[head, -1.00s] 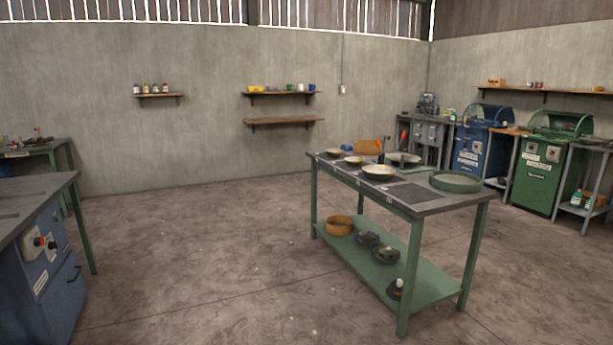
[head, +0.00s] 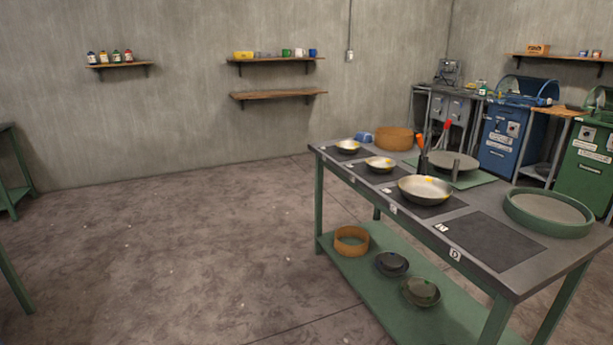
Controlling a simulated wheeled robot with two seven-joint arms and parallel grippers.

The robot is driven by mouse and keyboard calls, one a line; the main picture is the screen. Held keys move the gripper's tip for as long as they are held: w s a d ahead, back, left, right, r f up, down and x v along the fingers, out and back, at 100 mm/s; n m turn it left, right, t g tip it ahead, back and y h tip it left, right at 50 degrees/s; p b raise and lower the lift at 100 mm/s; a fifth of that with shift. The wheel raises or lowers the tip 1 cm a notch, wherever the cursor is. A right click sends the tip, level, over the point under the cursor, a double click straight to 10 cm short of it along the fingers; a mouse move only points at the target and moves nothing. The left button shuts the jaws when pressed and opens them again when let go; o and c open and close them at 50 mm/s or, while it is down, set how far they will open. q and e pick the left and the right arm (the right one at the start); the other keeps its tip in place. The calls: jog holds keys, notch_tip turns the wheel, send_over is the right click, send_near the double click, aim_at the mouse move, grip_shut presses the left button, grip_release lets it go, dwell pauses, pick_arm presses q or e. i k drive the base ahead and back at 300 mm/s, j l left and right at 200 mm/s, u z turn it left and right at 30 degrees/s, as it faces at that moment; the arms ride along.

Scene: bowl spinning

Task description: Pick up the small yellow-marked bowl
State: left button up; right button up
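Three metal bowls stand in a row on dark mats on a green-legged work table (head: 478,262). The smallest bowl (head: 348,147) is at the far left end and seems to have a yellow mark inside. A middle-sized bowl (head: 380,165) with a small yellow patch stands nearer. The largest bowl (head: 425,190), also with a yellow spot, is nearest of the three. All are upright and apart from each other. Neither of my grippers is in view.
A dark empty mat (head: 487,241) lies near the table's front. A round green tray (head: 548,213) and an orange-brown ring (head: 394,138) stand on the table. The lower shelf holds another ring (head: 351,241) and dark bowls. Open concrete floor (head: 200,240) lies left of the table.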

aim_at(377, 163)
jog(key=i+l+u, duration=0.1)
jog(key=i+u, duration=0.2)
jog(key=i, duration=1.45)
jog(key=i+l+z, duration=0.1)
jog(key=i+z, duration=0.35)
jog(key=i+j+z, duration=0.1)
jog(key=i+z, duration=0.35)
jog(key=i+j+z, duration=0.25)
jog(key=i+z, duration=0.2)
jog(key=i, duration=0.1)
